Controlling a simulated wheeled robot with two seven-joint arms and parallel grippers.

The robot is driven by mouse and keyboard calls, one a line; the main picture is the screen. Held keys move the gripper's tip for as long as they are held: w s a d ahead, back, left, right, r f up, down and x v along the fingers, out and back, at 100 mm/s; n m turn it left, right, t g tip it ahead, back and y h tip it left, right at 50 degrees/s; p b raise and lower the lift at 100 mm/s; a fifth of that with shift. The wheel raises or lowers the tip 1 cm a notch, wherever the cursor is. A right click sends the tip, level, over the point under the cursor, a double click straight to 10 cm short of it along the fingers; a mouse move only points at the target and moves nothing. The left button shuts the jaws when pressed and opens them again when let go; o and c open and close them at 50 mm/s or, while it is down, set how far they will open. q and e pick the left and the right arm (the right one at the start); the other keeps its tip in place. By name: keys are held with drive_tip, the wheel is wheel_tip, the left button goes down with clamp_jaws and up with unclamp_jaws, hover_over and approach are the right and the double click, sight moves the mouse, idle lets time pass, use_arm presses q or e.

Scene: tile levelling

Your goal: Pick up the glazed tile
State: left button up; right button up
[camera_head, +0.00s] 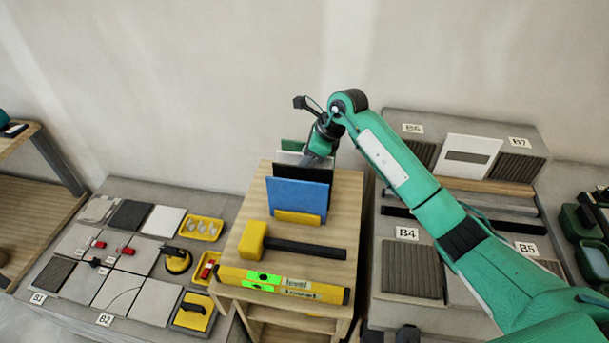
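Several upright tiles stand in a rack on the wooden stand: a blue tile (297,195) in front, then a black tile (302,172), a white tile (290,157) and a green one (291,145) at the back. I cannot tell by looks which is the glazed tile. My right gripper (316,161) reaches down at the back of this rack, by the white and green tiles. Its fingertips are largely hidden, so I cannot tell whether it is open or holds a tile. My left gripper does not show clearly.
On the wooden stand (348,200) lie a yellow-headed mallet (254,241) and a yellow level (320,291). A low platform at left holds floor tiles, a yellow tray (201,228) and a suction cup (177,260). Labelled tiles (412,268) lie at right, under my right arm.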

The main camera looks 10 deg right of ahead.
clamp_jaws()
drive_tip(key=shift+r, duration=0.15)
